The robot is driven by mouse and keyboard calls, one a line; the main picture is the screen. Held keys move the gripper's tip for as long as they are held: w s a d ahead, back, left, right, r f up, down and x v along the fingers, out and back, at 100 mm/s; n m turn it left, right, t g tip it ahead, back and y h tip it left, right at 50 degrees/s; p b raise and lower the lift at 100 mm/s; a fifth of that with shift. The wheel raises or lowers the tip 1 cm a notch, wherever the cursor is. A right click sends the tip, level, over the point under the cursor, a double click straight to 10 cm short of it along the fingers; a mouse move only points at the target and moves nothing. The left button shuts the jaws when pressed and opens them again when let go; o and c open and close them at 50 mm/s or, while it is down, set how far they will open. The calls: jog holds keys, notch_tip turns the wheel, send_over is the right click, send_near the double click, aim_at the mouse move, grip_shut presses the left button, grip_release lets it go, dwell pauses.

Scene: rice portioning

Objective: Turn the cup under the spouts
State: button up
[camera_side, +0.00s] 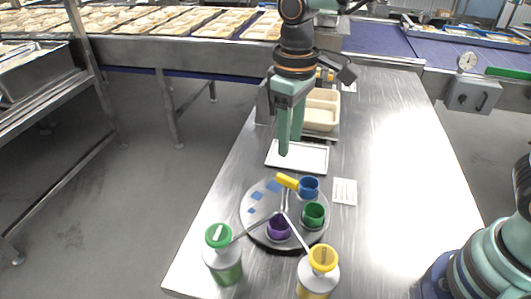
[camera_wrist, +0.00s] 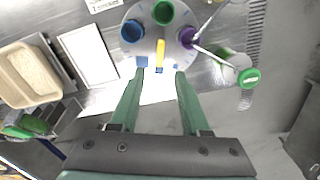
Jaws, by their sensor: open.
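A round grey turntable (camera_side: 262,222) carries a blue cup (camera_side: 308,188), a green cup (camera_side: 314,214) and a purple cup (camera_side: 279,230). A yellow handle (camera_side: 286,181) stands at its far edge, and blue squares mark its left part. A green-capped bottle (camera_side: 223,256) and a yellow-capped bottle (camera_side: 318,272) have thin spouts that meet close over the purple cup. My gripper (camera_side: 290,148) is open and empty, above and beyond the turntable. In the wrist view the yellow handle (camera_wrist: 160,52) lies just ahead of the gap between my fingertips (camera_wrist: 160,72), with no contact visible.
A white tray (camera_side: 298,156) lies beyond the turntable, with a beige container (camera_side: 322,112) behind it. A printed card (camera_side: 344,191) lies right of the turntable. The steel table's right side (camera_side: 390,150) is clear.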

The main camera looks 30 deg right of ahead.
jog(key=shift+r, duration=1.5)
jog(key=s+d+r+m+t, duration=0.1)
jog(key=s+d+m+t, duration=0.1)
jog(key=d, duration=0.7)
jog(key=s+d+r+m+t, duration=0.1)
jog(key=s+d+m+t, duration=0.2)
jog(key=s+d, duration=0.2)
jog(key=d, duration=0.3)
jog(key=shift+s+d+t, duration=0.3)
jog(key=shift+d, duration=0.05)
